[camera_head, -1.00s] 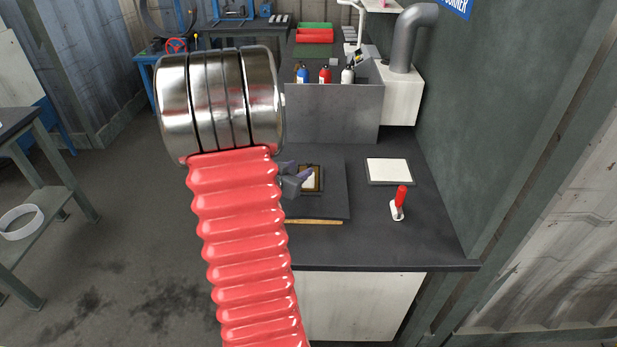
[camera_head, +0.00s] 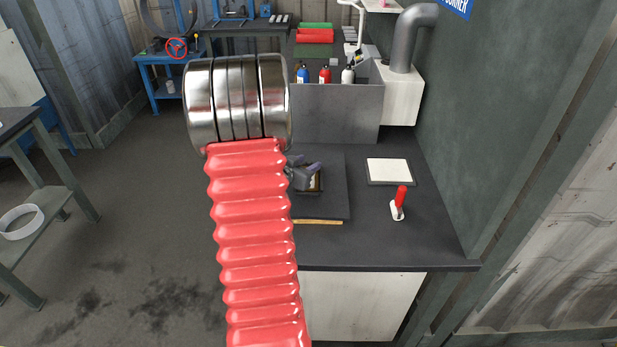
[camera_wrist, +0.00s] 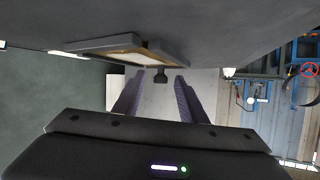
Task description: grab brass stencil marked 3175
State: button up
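My gripper (camera_head: 304,175) is low over the bench, partly hidden behind my red ribbed arm. In the wrist view its two purple-lined fingers (camera_wrist: 155,88) stand apart with no object visibly clamped between them. A small brown-framed piece with a pale face (camera_head: 314,184) lies on a dark board, right by the fingers and partly covered by them. The wrist view shows a tan-edged pale face (camera_wrist: 128,56) on a grey slab just beyond the fingertips. I cannot make out a brass stencil or read any 3175 marking.
The dark board (camera_head: 330,208) has a tan front edge. To its right are a white panel in a dark frame (camera_head: 388,171) and a red-handled tool (camera_head: 400,203). A grey bin (camera_head: 333,113) with several bottles stands behind. The bench's front right is clear.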

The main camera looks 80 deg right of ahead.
jog(key=shift+c, duration=0.5)
grip_shut()
